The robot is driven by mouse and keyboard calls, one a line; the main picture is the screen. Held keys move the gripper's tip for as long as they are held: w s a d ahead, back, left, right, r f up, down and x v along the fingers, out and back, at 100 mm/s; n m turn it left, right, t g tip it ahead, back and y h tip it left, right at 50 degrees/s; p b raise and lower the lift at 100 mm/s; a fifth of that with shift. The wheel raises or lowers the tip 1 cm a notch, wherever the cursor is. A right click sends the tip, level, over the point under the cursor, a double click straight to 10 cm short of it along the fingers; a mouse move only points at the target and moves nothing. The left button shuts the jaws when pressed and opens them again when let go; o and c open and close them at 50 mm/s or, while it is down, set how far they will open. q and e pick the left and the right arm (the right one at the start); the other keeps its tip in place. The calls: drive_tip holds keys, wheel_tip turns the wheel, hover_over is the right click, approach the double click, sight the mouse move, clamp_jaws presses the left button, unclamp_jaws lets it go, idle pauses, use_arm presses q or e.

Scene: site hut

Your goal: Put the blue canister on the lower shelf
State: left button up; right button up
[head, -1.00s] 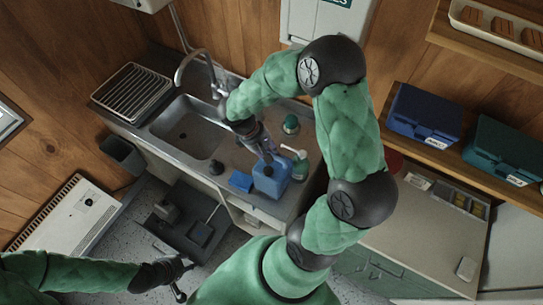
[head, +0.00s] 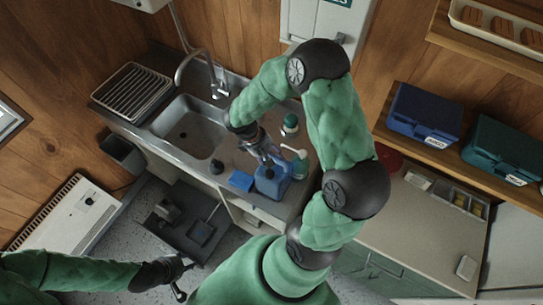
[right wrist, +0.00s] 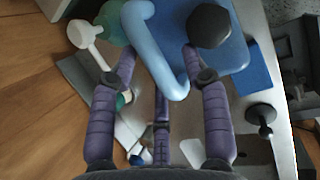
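The blue canister (head: 272,181) stands upright on the sink counter, right of the basin. In the right wrist view the canister (right wrist: 225,55) shows its light blue handle (right wrist: 158,45) and black cap (right wrist: 209,26). My right gripper (head: 270,160) is at the canister's top. Its fingers (right wrist: 158,60) are open, one on each side of the handle, with visible gaps. The lower shelf (head: 400,136) is on the right wall, with a blue case and a teal case on it. My left gripper (head: 183,280) is open and empty at the bottom left, over the floor.
A spray bottle (head: 300,163), a green-capped bottle (head: 290,124) and a blue sponge-like block (head: 241,180) are close around the canister. The blue case (head: 424,114) and teal case (head: 503,150) take up much of the lower shelf. The upper shelf (head: 480,51) holds a tray.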

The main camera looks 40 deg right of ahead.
drive_tip(key=shift+r, duration=0.25)
drive_tip(key=v, duration=1.1)
drive_tip(key=shift+a+r, duration=0.2)
drive_tip(key=shift+r, duration=0.1)
